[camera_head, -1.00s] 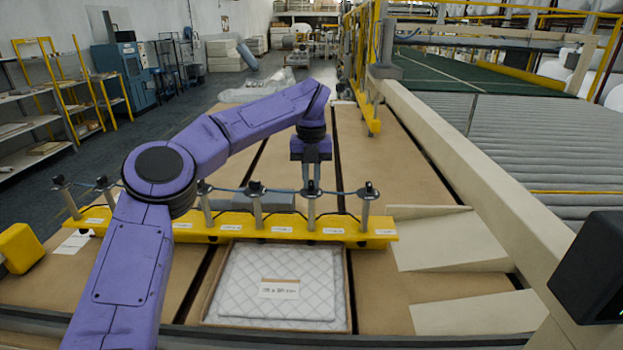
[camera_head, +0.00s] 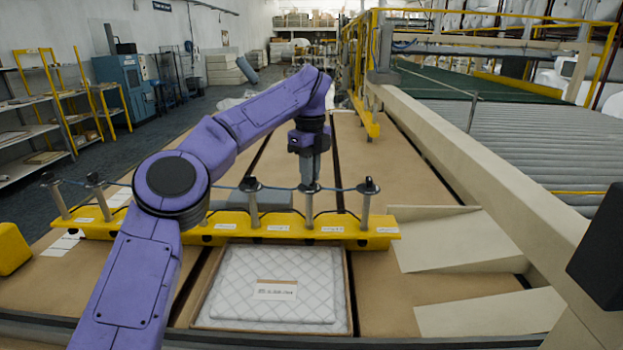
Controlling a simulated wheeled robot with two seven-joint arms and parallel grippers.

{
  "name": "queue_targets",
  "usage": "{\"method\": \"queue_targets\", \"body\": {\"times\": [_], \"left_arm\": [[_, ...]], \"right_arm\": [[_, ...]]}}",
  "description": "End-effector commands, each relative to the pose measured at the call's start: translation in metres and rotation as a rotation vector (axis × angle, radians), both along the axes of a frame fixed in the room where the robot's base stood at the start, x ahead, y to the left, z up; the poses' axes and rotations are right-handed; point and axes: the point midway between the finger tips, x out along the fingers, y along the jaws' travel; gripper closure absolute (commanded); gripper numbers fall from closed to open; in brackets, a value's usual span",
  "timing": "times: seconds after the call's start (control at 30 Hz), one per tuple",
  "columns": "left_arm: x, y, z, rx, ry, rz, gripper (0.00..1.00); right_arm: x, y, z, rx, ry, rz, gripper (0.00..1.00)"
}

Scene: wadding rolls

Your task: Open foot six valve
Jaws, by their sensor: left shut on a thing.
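A yellow bar (camera_head: 222,223) carries several upright metal posts with dark valve caps, linked by a thin blue hose. White labels on its front are too small to read. My left gripper (camera_head: 310,182) points straight down over the post second from the right end (camera_head: 309,210). It is shut on the valve cap at that post's top, and the fingers hide most of the cap. The rightmost post (camera_head: 365,208) and the one left of the gripper (camera_head: 253,205) stand free. My left forearm hides part of the bar's left side. My right gripper is not in view.
A quilted white pad (camera_head: 275,305) with a label lies in a shallow frame in front of the bar. A grey block (camera_head: 274,198) sits behind the bar. Pale angled plates (camera_head: 435,240) lie at the right, beside a beige rail (camera_head: 470,175) and a roller conveyor (camera_head: 540,140).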

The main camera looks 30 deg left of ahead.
Motion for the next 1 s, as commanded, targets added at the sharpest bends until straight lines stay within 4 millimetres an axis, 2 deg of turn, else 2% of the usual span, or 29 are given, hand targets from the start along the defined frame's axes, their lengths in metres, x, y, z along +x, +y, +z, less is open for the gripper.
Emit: {"method": "queue_targets", "body": {"times": [0.03, 0.5, 0.8, 1.0], "left_arm": [[0.0, 0.002, -0.005, 0.004, 0.001, 0.046, 1.0], [0.0, 0.002, -0.005, 0.002, 0.002, 0.466, 1.0], [0.0, 0.002, -0.005, 0.002, 0.004, 0.635, 1.0], [0.0, 0.002, -0.004, 0.003, 0.005, 0.689, 1.0]], "right_arm": [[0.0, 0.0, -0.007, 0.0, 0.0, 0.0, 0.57], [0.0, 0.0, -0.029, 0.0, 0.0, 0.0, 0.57], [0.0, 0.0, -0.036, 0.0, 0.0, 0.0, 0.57], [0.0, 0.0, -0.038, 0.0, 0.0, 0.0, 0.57]]}}
